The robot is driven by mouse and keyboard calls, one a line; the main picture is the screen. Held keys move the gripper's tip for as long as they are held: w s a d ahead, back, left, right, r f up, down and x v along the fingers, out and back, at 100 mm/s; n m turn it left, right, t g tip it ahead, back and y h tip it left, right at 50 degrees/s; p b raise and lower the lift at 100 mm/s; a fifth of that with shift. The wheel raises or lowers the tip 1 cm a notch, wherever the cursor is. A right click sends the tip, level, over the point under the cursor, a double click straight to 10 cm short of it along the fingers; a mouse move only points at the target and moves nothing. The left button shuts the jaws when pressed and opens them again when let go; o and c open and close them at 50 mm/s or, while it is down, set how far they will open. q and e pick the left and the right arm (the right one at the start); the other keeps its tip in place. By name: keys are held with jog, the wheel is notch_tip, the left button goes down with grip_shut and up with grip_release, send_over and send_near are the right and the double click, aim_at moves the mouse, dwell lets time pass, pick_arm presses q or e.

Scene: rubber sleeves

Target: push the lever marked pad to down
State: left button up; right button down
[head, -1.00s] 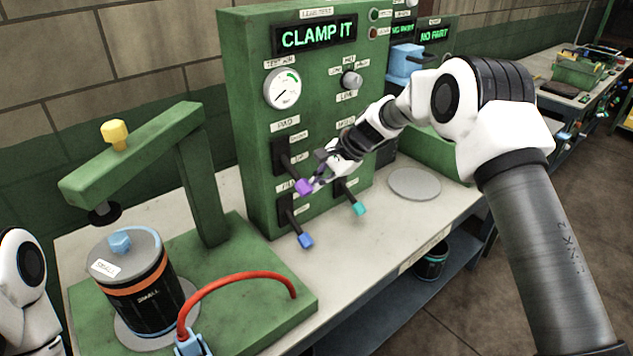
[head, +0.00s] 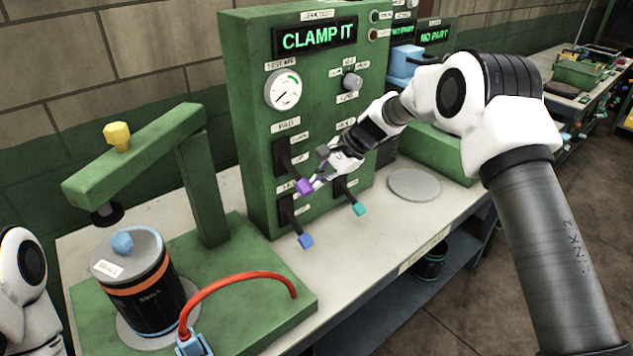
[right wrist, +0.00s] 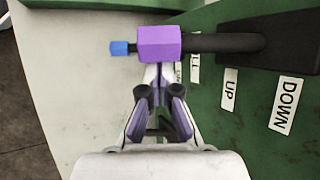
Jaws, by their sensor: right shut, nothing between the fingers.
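The lever marked PAD has a purple knob (head: 304,187) on a black shaft, which slopes down and out from its slot on the green panel (head: 245,120). In the right wrist view the purple knob (right wrist: 160,44) is at top centre, with its shaft running right. The labels DOWN (right wrist: 285,105) and UP (right wrist: 230,90) show beside it; DOWN is the nearer and larger. My right gripper (head: 320,182) is shut and empty right beside the knob. Its fingertips (right wrist: 158,75) point at the knob; whether they touch it I cannot tell. My left gripper is out of view.
A blue-knobbed lever (head: 305,240) sits just below, and a teal-knobbed lever (head: 358,208) to the right. The display (head: 318,38) reads CLAMP IT. A green press with a black can (head: 140,295) and a red hose (head: 235,280) stands left.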

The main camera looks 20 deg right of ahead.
notch_tip(320, 180, up, 6)
jog(key=p, duration=0.3)
jog(key=shift+s, duration=0.2)
jog(key=shift+d+r+p, duration=0.1)
jog(key=shift+r+p, duration=0.7)
jog(key=shift+p, duration=0.15)
